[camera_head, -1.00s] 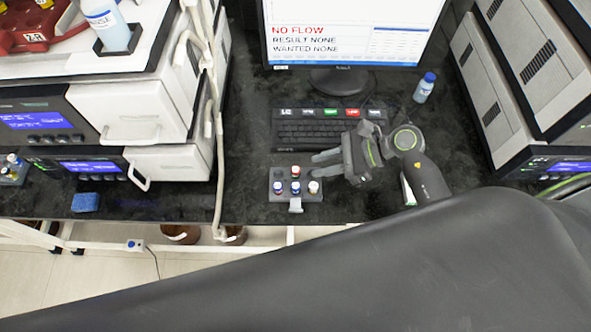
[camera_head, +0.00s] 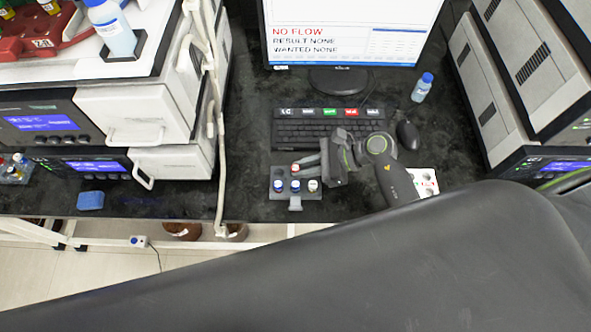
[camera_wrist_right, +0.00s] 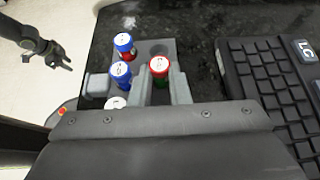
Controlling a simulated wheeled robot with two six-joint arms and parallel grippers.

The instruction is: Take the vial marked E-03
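A small grey vial rack (camera_head: 308,195) stands on the dark bench in front of the keyboard. Its front row holds two blue-capped vials (camera_head: 278,185) (camera_head: 295,185) and a white-capped vial (camera_head: 313,184). My right gripper (camera_head: 306,162) reaches in from the right over the back row. In the right wrist view its fingers (camera_wrist_right: 163,84) are apart, one on each side of the red-capped vial. My left gripper (camera_wrist_right: 60,58) is open and empty, away from the rack. No E-03 marking is readable.
The keyboard (camera_head: 318,128) and monitor (camera_head: 352,35) stand behind the rack. A mouse (camera_head: 408,135) and blue-capped bottle (camera_head: 422,87) are to the right. A hanging tube (camera_head: 221,150) and stacked instruments (camera_head: 140,112) are left. A blue sponge (camera_head: 90,200) lies further left.

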